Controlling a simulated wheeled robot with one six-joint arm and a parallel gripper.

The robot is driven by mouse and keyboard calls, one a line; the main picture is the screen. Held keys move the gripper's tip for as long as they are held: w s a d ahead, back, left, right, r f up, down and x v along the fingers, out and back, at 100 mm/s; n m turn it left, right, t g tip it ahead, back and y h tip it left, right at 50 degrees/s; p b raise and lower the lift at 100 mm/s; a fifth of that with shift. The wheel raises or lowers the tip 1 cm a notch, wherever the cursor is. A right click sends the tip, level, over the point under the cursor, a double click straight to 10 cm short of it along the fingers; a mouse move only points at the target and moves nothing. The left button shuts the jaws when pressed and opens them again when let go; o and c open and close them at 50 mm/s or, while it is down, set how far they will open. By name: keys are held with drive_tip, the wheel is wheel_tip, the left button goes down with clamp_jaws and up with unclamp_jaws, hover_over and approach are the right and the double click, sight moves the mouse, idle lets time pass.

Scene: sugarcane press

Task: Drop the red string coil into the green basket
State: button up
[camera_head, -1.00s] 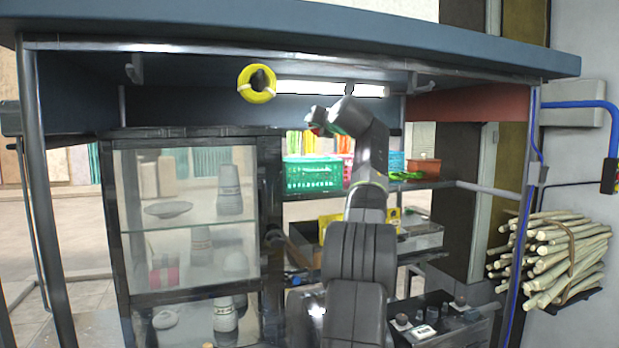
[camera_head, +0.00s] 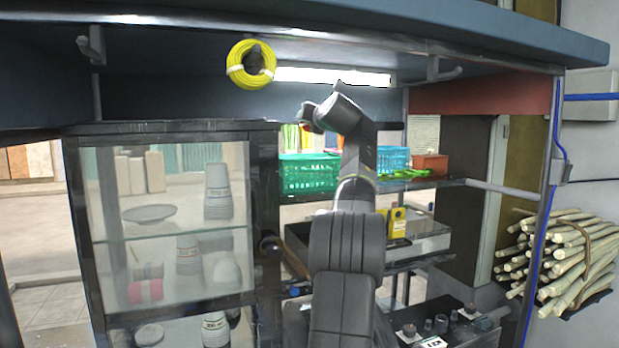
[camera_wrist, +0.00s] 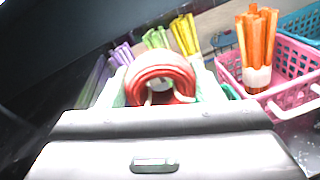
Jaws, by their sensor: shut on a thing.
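The red string coil (camera_wrist: 162,72) is between the fingers of my gripper (camera_wrist: 158,88) in the wrist view. My gripper is shut on it, and pale finger sides show left and right of the coil. In the head view my gripper (camera_head: 308,117) is raised above the green basket (camera_head: 308,174), clear of it. The coil is mostly hidden there, with only a small reddish patch at the gripper. The green basket stands on the shelf behind my arm, its right part partly hidden by the arm.
A yellow coil (camera_head: 250,64) hangs from a hook under the canopy. A glass cabinet (camera_head: 165,215) stands left of the basket. A blue basket (camera_head: 393,158) and orange box (camera_head: 430,164) stand to the right. A pink basket (camera_wrist: 292,72) holds orange sticks (camera_wrist: 257,45).

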drive_tip(key=shift+f, duration=2)
drive_tip(key=o, duration=1.1)
drive_tip(key=shift+c, duration=0.2)
drive_tip(key=f+b+v, duration=0.1)
drive_tip(key=b+v, duration=0.4)
drive_tip(key=v, duration=0.8)
drive_tip(key=shift+s+r, duration=0.4)
drive_tip(key=shift+s, duration=0.05)
drive_tip(key=shift+w, duration=0.1)
